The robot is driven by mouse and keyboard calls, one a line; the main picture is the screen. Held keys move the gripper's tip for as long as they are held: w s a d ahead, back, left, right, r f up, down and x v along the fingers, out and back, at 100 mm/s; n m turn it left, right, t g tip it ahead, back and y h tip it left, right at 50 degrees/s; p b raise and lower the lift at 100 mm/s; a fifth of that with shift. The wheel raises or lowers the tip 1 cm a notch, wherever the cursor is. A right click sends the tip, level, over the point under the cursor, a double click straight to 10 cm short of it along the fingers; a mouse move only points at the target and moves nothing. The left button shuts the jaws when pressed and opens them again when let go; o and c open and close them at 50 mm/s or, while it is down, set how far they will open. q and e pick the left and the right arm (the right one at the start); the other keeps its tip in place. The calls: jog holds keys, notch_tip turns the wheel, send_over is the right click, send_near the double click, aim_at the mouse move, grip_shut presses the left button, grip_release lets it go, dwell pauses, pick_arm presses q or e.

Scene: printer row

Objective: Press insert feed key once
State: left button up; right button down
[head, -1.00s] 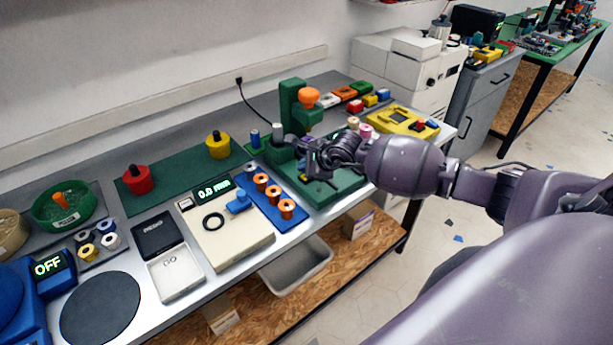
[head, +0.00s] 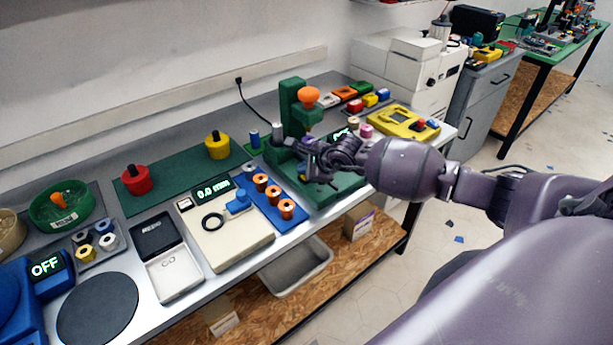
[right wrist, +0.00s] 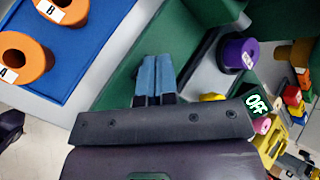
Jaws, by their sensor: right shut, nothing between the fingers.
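My right gripper (head: 311,172) is over the front part of the green press (head: 290,105), which has an orange knob (head: 308,97). In the right wrist view its two blue fingertips (right wrist: 155,72) are together and empty, above green and grey surfaces. A purple cylinder with a white label (right wrist: 239,54) lies to their right, apart from them. I cannot tell which part is the insert feed key. My left gripper is not in view.
A blue rack with orange spools (head: 287,209) stands left of the press, beside a cream gauge (head: 245,246) reading 0.0 mm. A yellow device (head: 395,122) sits to the right. A white printer-like machine (head: 400,70) stands behind the bench's right end.

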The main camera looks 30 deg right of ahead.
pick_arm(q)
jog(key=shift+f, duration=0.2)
pick_arm(e)
jog(key=shift+f, duration=0.2)
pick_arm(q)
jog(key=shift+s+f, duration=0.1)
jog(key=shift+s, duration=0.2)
pick_arm(e)
jog(key=shift+r, duration=0.15)
jog(key=shift+r+p, duration=0.3)
jog(key=shift+r, duration=0.3)
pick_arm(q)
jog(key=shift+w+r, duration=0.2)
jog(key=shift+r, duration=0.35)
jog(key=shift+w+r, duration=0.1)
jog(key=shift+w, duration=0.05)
pick_arm(e)
jog(key=shift+r, duration=0.1)
